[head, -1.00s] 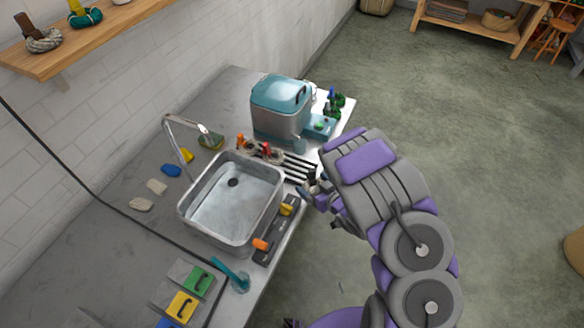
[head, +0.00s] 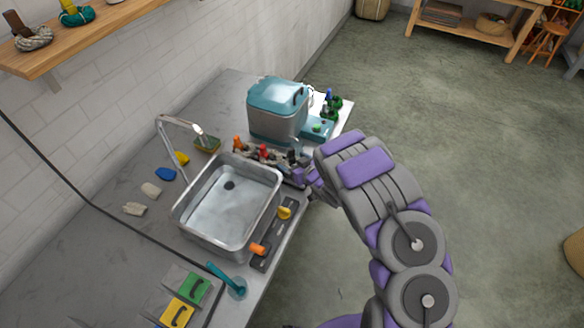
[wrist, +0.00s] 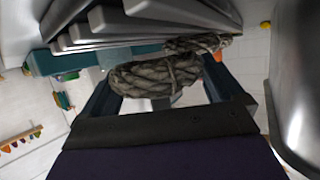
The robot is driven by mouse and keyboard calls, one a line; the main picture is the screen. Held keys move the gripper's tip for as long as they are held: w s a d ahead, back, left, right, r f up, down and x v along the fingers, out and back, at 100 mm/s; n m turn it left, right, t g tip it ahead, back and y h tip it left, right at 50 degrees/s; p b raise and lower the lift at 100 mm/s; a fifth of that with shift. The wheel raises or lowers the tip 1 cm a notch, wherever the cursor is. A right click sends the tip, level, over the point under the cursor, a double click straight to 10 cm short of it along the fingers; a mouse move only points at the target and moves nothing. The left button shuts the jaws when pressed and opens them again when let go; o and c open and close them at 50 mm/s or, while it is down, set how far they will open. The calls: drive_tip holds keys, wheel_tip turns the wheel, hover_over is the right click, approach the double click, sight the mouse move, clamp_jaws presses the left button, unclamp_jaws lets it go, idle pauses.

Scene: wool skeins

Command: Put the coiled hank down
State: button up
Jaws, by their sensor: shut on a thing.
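The coiled hank (wrist: 155,77), a grey braided bundle tied round its middle, is between the fingers of my gripper (wrist: 163,88) in the wrist view. My gripper is shut on it. A second grey braided piece (wrist: 197,42) shows just beyond it; I cannot tell whether it is part of the same hank. In the head view my gripper (head: 303,176) is over the counter's right edge, between the sink and the teal-lidded vat. The hank cannot be made out there.
The sink (head: 232,205) with its tap lies left of my gripper. The teal-lidded vat (head: 278,110) stands behind. Grey bars (wrist: 150,20) are close to the hank in the wrist view. Orange and red items (head: 262,150) stand by the sink. Open counter (head: 100,230) lies at left.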

drive_tip(key=shift+d+f, duration=0.55)
drive_tip(key=shift+f, duration=0.3)
drive_tip(key=shift+d+f, duration=0.15)
drive_tip(key=shift+d, duration=0.3)
drive_tip(key=shift+a, duration=0.4)
drive_tip(key=o, duration=0.6)
drive_tip(key=shift+a, duration=0.4)
drive_tip(key=shift+o, duration=0.2)
drive_tip(key=shift+a, duration=0.25)
drive_tip(key=shift+d, duration=0.7)
